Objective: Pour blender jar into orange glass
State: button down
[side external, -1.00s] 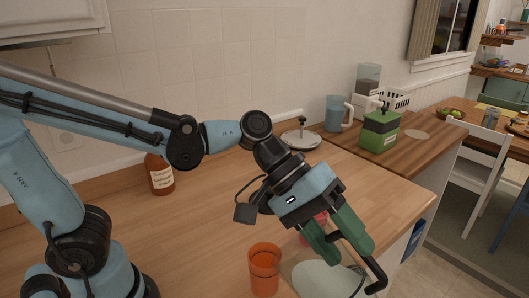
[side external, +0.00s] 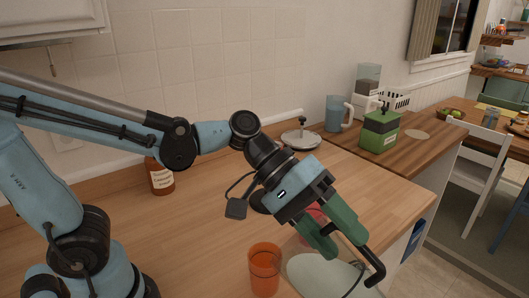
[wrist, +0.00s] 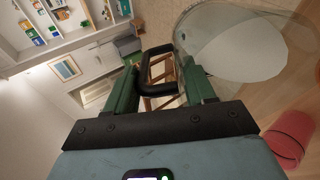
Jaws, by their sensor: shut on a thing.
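My gripper (side external: 346,246) points down to the right over the counter's front, its green fingers shut on the black handle (side external: 374,272) of the blender jar. In the wrist view the handle (wrist: 143,82) lies between the fingers. The clear blender jar, with pale contents (side external: 318,272), looks tilted beside the orange glass; its lower part is cut off by the frame edge. It also shows in the wrist view (wrist: 235,42). The orange glass (side external: 264,272) stands upright on the counter, just left of the jar. I cannot tell whether they touch, and no pouring stream is visible.
A pink-red cup (wrist: 290,138) is near the jar, partly hidden behind my gripper in the side view. A brown bottle (side external: 160,176) stands at back left. A lid (side external: 301,139), blue pitcher (side external: 337,113) and green canister (side external: 379,132) stand farther back. Mid-counter is clear.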

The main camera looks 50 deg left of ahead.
aim_at(382, 265)
jog(key=shift+s+a+r+h+p, duration=0.1)
jog(key=shift+a+r+h+p, duration=0.45)
jog(key=shift+p, duration=0.35)
dwell(2.1)
jog(key=shift+d, duration=0.1)
